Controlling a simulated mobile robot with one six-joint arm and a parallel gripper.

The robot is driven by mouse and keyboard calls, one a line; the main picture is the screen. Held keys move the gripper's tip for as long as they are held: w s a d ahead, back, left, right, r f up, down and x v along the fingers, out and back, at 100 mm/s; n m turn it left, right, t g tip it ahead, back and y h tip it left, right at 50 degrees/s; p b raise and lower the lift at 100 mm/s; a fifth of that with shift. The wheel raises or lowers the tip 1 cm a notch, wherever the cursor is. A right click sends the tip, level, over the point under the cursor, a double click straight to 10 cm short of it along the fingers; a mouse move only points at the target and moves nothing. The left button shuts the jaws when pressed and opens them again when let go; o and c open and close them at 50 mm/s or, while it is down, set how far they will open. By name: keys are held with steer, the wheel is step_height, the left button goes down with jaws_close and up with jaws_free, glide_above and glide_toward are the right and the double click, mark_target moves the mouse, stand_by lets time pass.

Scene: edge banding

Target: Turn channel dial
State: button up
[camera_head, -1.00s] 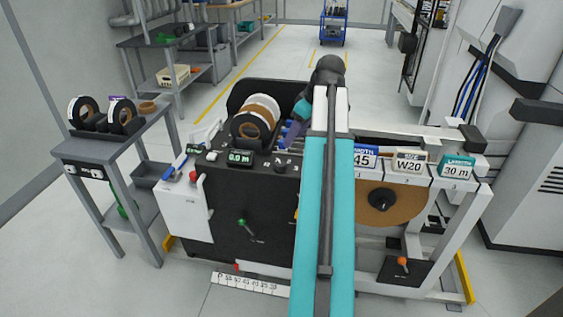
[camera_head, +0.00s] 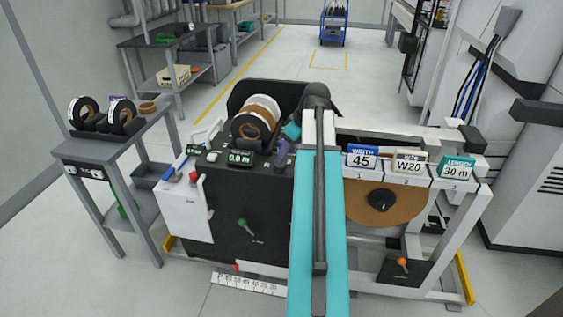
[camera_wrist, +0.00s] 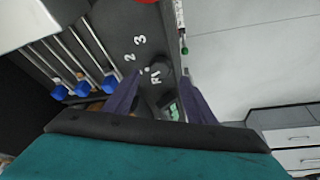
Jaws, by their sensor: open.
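The channel dial (camera_wrist: 158,72) is a dark round knob on the dark panel in the wrist view. White marks "2" and "3" stand beside it, and "R1" shows near it. My gripper (camera_wrist: 161,82) has two purple fingers, open, one on each side of the dial's area. I cannot tell whether they touch it. In the head view my gripper (camera_head: 284,153) is over the top of the black machine panel (camera_head: 262,205), right of the green "0.0 m" display (camera_head: 240,158). It hides the dial there.
Tape rolls (camera_head: 252,125) sit behind the panel. Blue-ended rods (camera_wrist: 82,88) lie left of the dial in the wrist view. A red knob (camera_head: 193,177) and a green-tipped lever (camera_head: 242,223) are on the machine. Sign cards (camera_head: 361,157) stand at the right.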

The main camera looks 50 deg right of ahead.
mark_target(282, 165)
steer(key=shift+x, duration=2.75)
steer(key=c, duration=1)
